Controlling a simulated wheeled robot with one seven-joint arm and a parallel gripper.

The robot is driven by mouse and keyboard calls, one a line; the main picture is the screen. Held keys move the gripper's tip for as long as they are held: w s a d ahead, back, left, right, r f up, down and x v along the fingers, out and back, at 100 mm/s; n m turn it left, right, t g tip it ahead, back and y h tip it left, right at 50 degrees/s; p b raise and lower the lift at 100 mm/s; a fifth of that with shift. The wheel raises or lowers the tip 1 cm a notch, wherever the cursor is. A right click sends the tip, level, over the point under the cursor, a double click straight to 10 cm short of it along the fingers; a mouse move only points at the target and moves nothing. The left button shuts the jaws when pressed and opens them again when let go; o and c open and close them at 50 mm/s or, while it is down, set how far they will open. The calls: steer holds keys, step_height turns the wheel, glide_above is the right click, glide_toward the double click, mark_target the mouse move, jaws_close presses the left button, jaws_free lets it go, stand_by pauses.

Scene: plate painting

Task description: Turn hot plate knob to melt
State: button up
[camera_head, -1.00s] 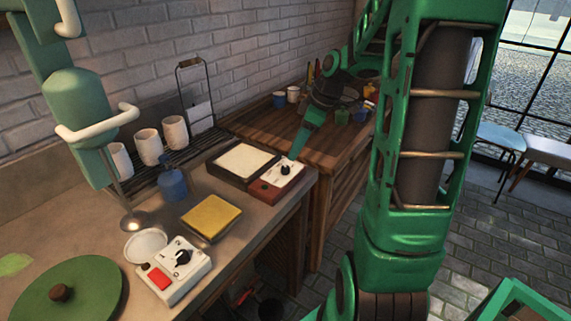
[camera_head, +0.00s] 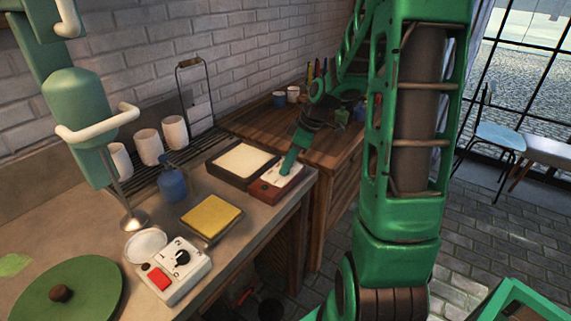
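A hot plate with a dark frame and a pale square top (camera_head: 241,161) sits at the far right end of the counter. Its control panel (camera_head: 265,190), white with a red-brown front, adjoins it on the right. My gripper (camera_head: 287,169) reaches down over this panel, its tip at the place of the black knob. The tip hides the knob, so its setting and any grip on it cannot be made out. The fingers look close together, but their opening is too small to judge.
White cups (camera_head: 148,145) line the wall. A wooden cabinet (camera_head: 335,158) stands behind.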

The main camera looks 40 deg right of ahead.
steer(key=shift+m, duration=0.7)
jaws_close()
steer(key=o, duration=1)
jaws_free()
steer(key=shift+r, duration=0.1)
steer(key=v, duration=1)
steer(key=shift+s+r, duration=0.25)
steer(key=shift+s, duration=0.05)
steer(key=shift+a, duration=0.15)
